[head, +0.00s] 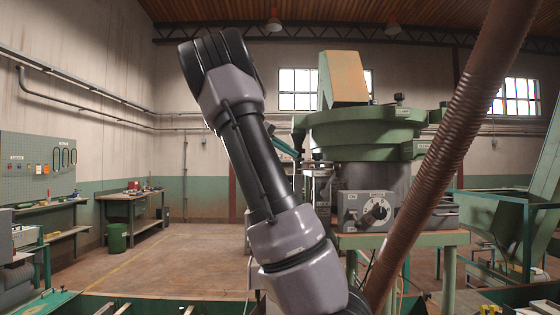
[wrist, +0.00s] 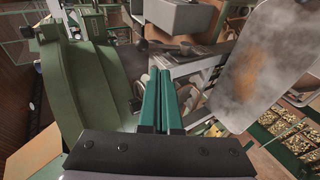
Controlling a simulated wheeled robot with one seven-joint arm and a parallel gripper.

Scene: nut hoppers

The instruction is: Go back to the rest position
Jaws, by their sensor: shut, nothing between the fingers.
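My gripper (wrist: 160,100) shows in the wrist view as two long teal fingers, side by side and shut, with nothing between them. They point toward a grey machine frame and a small grey box (wrist: 178,14). In the head view my arm rises across the middle. A teal piece (head: 285,148) beside it may be part of the gripper, but most of that end is hidden behind the arm. The green bowl feeder (head: 362,130) stands behind and right of my arm. Green curved machine parts (wrist: 88,85) are close on the left in the wrist view.
A control box (head: 366,210) with a dial sits below the feeder. A brown ribbed hose (head: 455,140) crosses the right side. In the wrist view, a stained metal plate (wrist: 265,60) and bins of nuts (wrist: 285,130) are at right. Open floor (head: 185,255) lies left.

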